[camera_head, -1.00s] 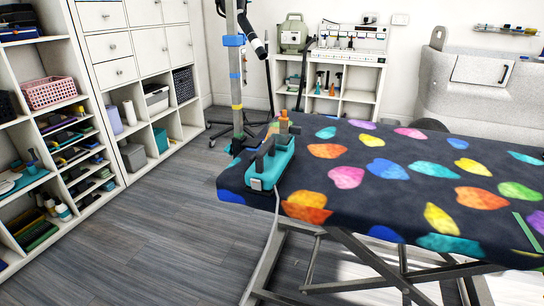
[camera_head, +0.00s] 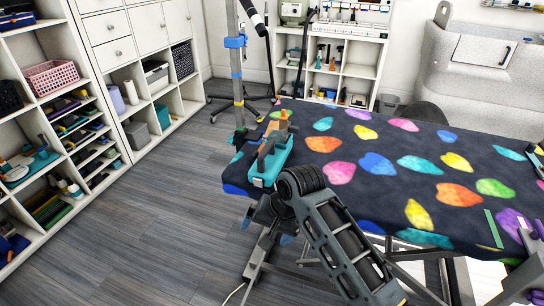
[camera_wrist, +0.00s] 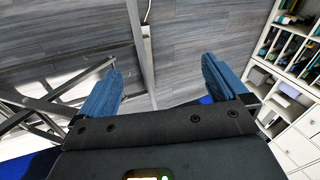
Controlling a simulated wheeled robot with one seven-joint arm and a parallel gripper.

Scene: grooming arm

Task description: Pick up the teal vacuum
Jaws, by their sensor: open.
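The teal vacuum (camera_head: 274,170) lies on the near-left corner of the patterned table (camera_head: 372,165), with a dark handle on top and an orange piece at its far end. My gripper (camera_wrist: 162,68) is open in the wrist view, its two blue fingers wide apart with nothing between them. It points down at the floor, beside the table legs. In the head view my dark arm reaches up from the bottom to just in front of the vacuum, and my gripper is mostly hidden behind it by the table's corner. The vacuum is not visible in the wrist view.
A grey pole stand (camera_head: 238,75) rises behind the vacuum. White shelves (camera_head: 98,125) with baskets and tools line the left wall. A white shelf unit (camera_head: 357,75) stands at the back, with a grey tub (camera_head: 475,80) to its right. The floor at left is clear.

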